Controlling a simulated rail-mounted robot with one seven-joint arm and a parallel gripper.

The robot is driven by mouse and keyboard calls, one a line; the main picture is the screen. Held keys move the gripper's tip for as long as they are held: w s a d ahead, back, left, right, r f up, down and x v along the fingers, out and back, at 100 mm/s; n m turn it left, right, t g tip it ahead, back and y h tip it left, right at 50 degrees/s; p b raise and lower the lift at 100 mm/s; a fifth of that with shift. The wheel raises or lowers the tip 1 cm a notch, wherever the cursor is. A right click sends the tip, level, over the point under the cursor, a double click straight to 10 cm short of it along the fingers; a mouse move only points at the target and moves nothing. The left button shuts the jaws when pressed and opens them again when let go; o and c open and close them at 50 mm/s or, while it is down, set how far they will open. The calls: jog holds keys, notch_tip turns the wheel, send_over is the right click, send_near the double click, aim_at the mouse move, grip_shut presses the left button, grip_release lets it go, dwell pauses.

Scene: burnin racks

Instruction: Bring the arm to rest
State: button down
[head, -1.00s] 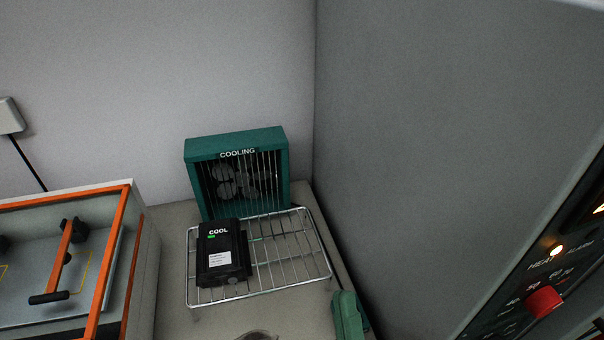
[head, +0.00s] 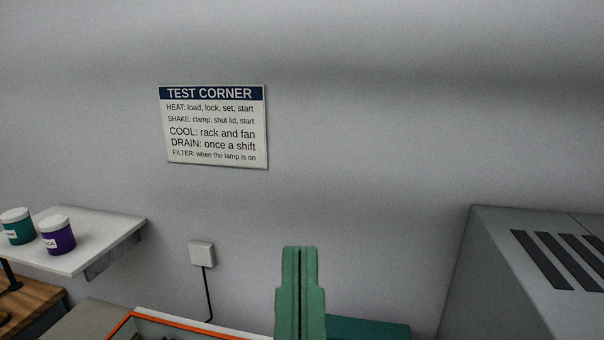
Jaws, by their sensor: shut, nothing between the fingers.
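My gripper (head: 300,256) rises into the bottom centre of the head view. Its two green fingers point up and lie side by side, shut, with nothing seen between them. The rest of my arm is below the picture's edge.
A test corner sign (head: 215,128) hangs on the grey wall. A white shelf (head: 108,236) at left holds a teal jar (head: 17,227) and a purple jar (head: 58,236). A large grey cabinet (head: 490,270) stands at right. An orange-edged box (head: 128,322) and the teal cooling fan's top (head: 370,329) show below.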

notch_tip(320, 180, up, 19)
jog(key=p, duration=1.4)
jog(key=shift+f+p, duration=0.15)
jog(key=shift+p, duration=0.15)
jog(key=shift+a, duration=0.1)
